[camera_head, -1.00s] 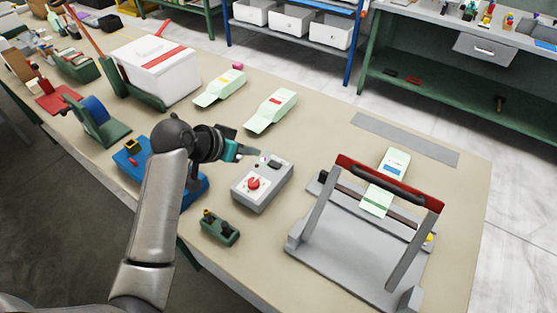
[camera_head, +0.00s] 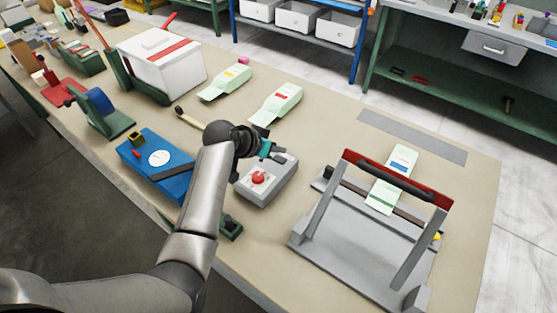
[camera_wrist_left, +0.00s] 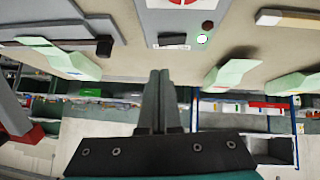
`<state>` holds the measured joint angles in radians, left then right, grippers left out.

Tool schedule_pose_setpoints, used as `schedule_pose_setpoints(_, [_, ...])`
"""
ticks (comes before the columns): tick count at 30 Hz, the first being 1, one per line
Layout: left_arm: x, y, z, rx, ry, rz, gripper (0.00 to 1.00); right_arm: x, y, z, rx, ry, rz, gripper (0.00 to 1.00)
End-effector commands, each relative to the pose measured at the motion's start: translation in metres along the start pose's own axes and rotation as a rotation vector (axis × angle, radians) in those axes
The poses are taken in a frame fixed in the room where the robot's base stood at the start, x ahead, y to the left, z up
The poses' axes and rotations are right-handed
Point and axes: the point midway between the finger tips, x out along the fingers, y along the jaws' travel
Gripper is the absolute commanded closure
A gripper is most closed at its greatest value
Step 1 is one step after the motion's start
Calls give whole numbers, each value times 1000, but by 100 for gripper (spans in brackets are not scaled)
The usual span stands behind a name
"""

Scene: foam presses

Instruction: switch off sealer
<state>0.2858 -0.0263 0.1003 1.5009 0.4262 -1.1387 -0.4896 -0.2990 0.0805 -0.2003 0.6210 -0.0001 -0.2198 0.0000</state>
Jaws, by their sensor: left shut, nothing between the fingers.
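The grey control box (camera_head: 268,188) stands on the table with a red knob (camera_head: 258,177) on top. My left gripper (camera_head: 282,156) is shut and empty at the box's far end, hiding the switch in the head view. Its fingers (camera_wrist_left: 160,75) appear just short of the switch; I cannot tell contact. The sealing press (camera_head: 340,250) stands to the right, red handle raised, a pale green bag (camera_head: 403,160) across it.
Two pale green bags (camera_head: 228,82) (camera_head: 282,100) lie beyond the box. A blue device (camera_head: 150,165) and a small green block (camera_head: 231,228) are left of it, partly behind my arm. A flat grey strip (camera_head: 410,137) lies behind the press. Table between box and press is clear.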

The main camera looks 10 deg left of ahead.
Motion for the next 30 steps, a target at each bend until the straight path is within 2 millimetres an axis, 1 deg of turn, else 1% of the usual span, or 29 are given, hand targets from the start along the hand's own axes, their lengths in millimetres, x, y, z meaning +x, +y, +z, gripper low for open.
schedule_pose_setpoints(1, [8,0,10,-5,-5,2,100,2,0,0,1,0,1,100])
schedule_pose_setpoints(3, [14,1,17,-5,-5,2,100,3,0,0,1,1,1,100])
schedule_pose_setpoints(7, [22,0,25,-4,-3,0,100,5,1,0,1,0,1,100])
schedule_pose_setpoints(21, [25,0,29,1,-3,-4,100,4,1,1,2,-1,1,100])
schedule_pose_setpoints(26, [30,2,34,50,-8,-53,100,-1,0,0,1,-1,1,100])
schedule_pose_setpoints(30, [30,1,34,48,-5,-54,100,1,0,1,1,-2,1,100])
